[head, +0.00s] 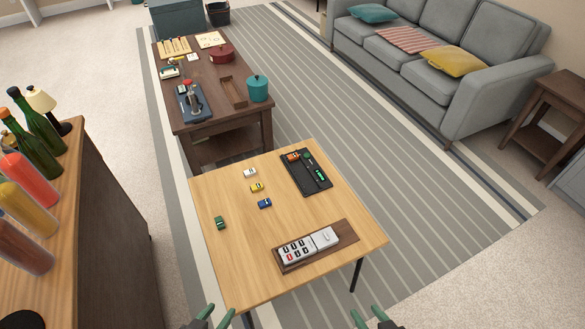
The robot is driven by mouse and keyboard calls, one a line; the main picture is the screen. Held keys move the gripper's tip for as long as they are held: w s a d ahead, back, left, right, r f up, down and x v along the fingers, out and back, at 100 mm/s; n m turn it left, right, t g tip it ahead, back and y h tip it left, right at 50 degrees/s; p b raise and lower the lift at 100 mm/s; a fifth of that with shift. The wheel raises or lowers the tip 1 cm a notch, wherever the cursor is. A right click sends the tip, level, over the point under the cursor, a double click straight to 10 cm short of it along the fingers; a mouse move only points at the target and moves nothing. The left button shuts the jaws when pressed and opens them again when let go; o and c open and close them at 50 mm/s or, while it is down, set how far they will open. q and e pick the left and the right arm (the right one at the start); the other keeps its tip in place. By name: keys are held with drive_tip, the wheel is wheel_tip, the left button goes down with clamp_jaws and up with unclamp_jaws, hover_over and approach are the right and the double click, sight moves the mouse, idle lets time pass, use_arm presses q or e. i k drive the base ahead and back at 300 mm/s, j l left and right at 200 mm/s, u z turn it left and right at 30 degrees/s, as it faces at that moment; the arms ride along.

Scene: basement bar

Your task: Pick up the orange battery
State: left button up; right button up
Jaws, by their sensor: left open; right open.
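A small orange object (293,157), which looks like the orange battery, lies at the far left end of a black tray (316,188) on the light wooden table (235,265). Green pieces (321,175) lie in the same tray, nearer to me. My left gripper (218,314) is open and empty at the bottom edge of the view, near the table's front left corner. My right gripper (367,314) is open and empty at the bottom edge, right of the table's front. Both are well apart from the tray.
Small toy cars, white (250,172), yellow (257,187), blue (265,203) and green (220,222), stand left of the tray. A brown board (345,238) with a grey-white panel (297,250) lies in front. A dark cluttered table (215,115) stands behind; a bottle-topped counter (85,200) is left.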

sight(291, 157)
drive_tip(key=k+z, duration=0.15)
drive_tip(key=z, duration=0.25)
drive_tip(key=k+l+z, duration=0.1)
drive_tip(key=z, duration=0.3)
drive_tip(key=l+z, duration=0.1)
drive_tip(key=z, duration=1.4)
drive_tip(key=i, duration=1.25)
drive_tip(key=i+u, duration=0.4)
drive_tip(key=i, duration=0.15)
drive_tip(key=i+l+u, duration=0.2)
drive_tip(key=i+u, duration=0.15)
drive_tip(key=i, duration=0.25)
drive_tip(key=i+j+u, duration=0.1)
drive_tip(key=i+u, duration=0.5)
drive_tip(key=u, duration=0.15)
drive_tip(key=i+u, duration=0.4)
drive_tip(key=i+j+u, duration=0.1)
drive_tip(key=i+u, duration=0.8)
drive_tip(key=u, duration=0.15)
drive_tip(key=i+u, duration=0.5)
drive_tip(key=i+l+u, duration=0.1)
drive_tip(key=i+u, duration=0.35)
drive_tip(key=i+j+u, duration=0.1)
drive_tip(key=i+u, duration=0.2)
drive_tip(key=u, duration=0.15)
drive_tip(key=i+u, duration=0.4)
drive_tip(key=i+l+u, duration=0.1)
drive_tip(key=u, duration=0.35)
drive_tip(key=i, duration=0.1)
